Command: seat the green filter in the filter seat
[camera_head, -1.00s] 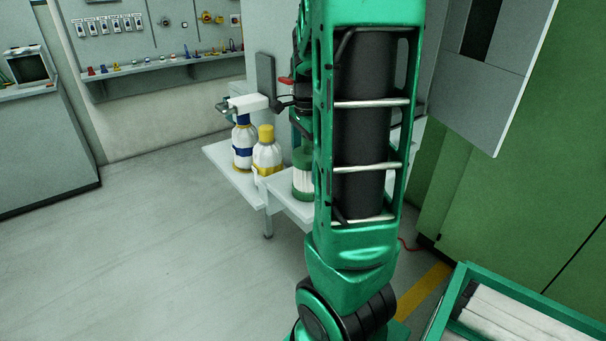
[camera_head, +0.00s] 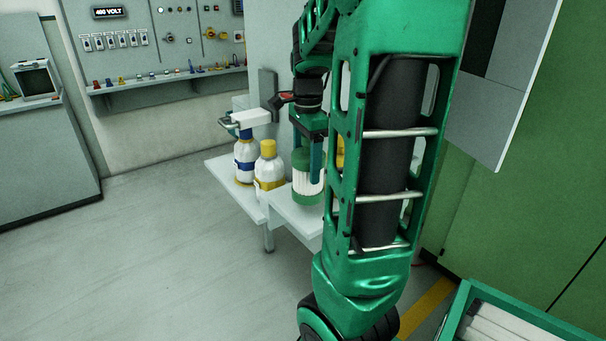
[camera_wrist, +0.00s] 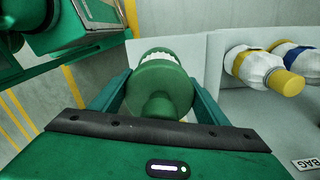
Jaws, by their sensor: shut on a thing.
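The green filter (camera_head: 302,190) has green end caps and a white pleated body. In the head view it is upright at the white shelf (camera_head: 306,229); I cannot tell whether it touches the shelf. My gripper (camera_head: 308,170) points down over it, shut on it. In the wrist view the filter's round green cap (camera_wrist: 160,88) is between my two fingers (camera_wrist: 162,97), with a strip of white pleats beyond it. I cannot make out the filter seat in either view. My arm covers the right part of the shelf.
A blue-capped bottle (camera_head: 245,158) and a yellow-capped bottle (camera_head: 268,170) stand left of the filter. A white dispenser arm (camera_head: 251,118) is above them. A green crate (camera_head: 455,315) with white contents is at lower right. The floor at left is clear.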

